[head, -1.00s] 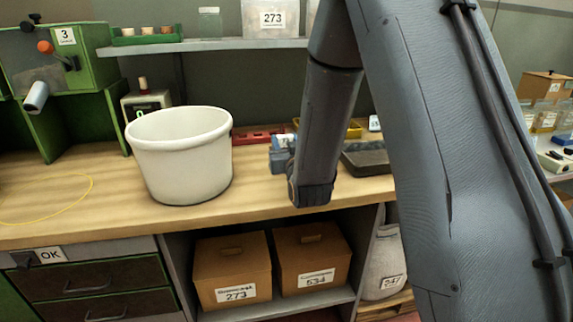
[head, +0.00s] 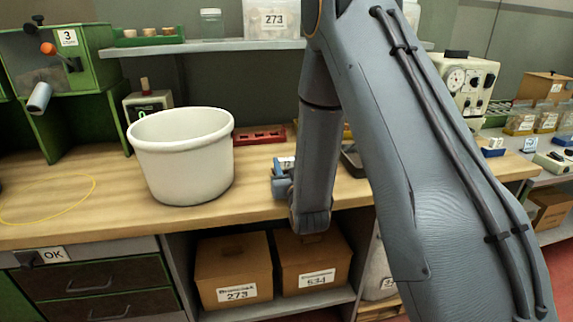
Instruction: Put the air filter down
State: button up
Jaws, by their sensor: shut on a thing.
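My gripper (head: 282,182) shows only in part, as a blue-grey piece at the left of my lower arm, over the wooden bench top (head: 80,222). My arm hides the rest of it, and its fingertips cannot be made out. It is shut on a small pale piece with a dark mark, the air filter (head: 287,163), of which little shows. I cannot tell whether the filter touches the bench.
A large white tub (head: 185,165) stands just left of my gripper. A red tray (head: 259,136) lies behind, and a dark tray (head: 352,161) is partly hidden at the right. A shelf (head: 210,46) runs above. The bench's left front is mostly clear.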

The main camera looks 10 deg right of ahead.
jog(key=shift+f, duration=0.15)
jog(key=o, duration=1)
